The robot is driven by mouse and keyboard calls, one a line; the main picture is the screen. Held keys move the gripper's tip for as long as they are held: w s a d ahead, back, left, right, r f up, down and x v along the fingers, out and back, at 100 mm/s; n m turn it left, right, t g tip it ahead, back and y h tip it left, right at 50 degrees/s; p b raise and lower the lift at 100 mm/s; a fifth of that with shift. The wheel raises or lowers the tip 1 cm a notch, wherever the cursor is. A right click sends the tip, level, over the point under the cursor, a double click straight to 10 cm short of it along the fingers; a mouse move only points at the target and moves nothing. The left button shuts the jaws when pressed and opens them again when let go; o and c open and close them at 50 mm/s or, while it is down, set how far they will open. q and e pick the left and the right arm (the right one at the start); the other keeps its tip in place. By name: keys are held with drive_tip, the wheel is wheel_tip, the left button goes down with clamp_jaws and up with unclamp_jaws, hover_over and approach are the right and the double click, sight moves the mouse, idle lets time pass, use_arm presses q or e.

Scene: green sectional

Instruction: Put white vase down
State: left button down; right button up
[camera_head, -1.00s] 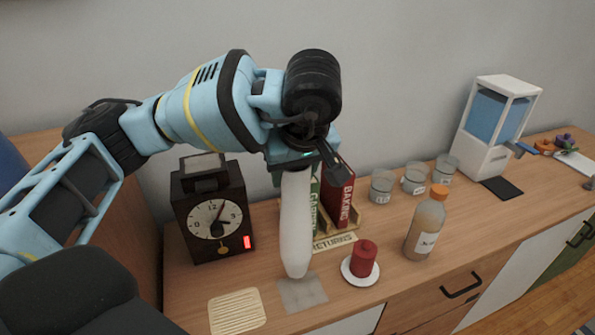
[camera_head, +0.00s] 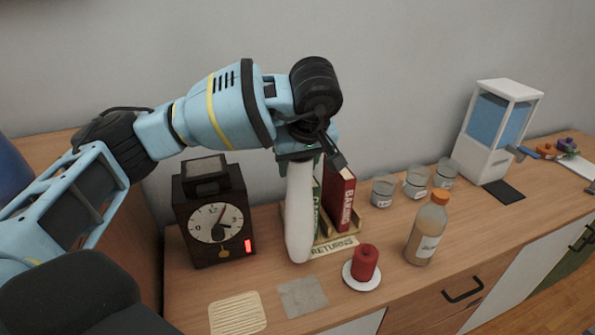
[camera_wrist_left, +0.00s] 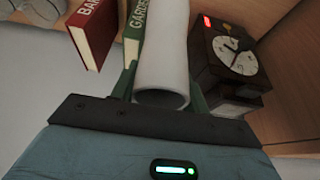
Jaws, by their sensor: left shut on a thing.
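The white vase (camera_head: 299,215) is tall and slender and hangs upright below my left gripper (camera_head: 300,160) in the head view. The gripper is shut on the vase near its top. The vase's lower end is just behind the grey square mat (camera_head: 302,296), between the clock and the book rack; I cannot tell whether it touches the counter. In the left wrist view the vase's open mouth (camera_wrist_left: 160,98) shows between the fingers of the left gripper (camera_wrist_left: 163,85). My right gripper is not in view.
A dark clock (camera_head: 215,215) stands left of the vase. Books (camera_head: 340,198) in a wooden rack stand right behind it. A red candle (camera_head: 365,262) on a white dish, an orange-capped bottle (camera_head: 427,230) and glass jars (camera_head: 417,182) are to the right. A ribbed tan mat (camera_head: 237,313) lies in front.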

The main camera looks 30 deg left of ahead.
use_arm(q)
drive_tip(key=shift+f, duration=0.9)
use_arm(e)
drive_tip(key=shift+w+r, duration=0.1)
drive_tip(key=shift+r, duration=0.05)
use_arm(q)
drive_tip(key=shift+f, duration=0.2)
drive_tip(key=c, duration=0.7)
unclamp_jaws()
drive_tip(key=shift+f, duration=0.1)
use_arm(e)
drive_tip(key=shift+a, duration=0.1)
use_arm(q)
drive_tip(key=p+v, duration=0.1)
drive_tip(key=v, duration=1.1)
drive_tip(key=shift+o, duration=0.3)
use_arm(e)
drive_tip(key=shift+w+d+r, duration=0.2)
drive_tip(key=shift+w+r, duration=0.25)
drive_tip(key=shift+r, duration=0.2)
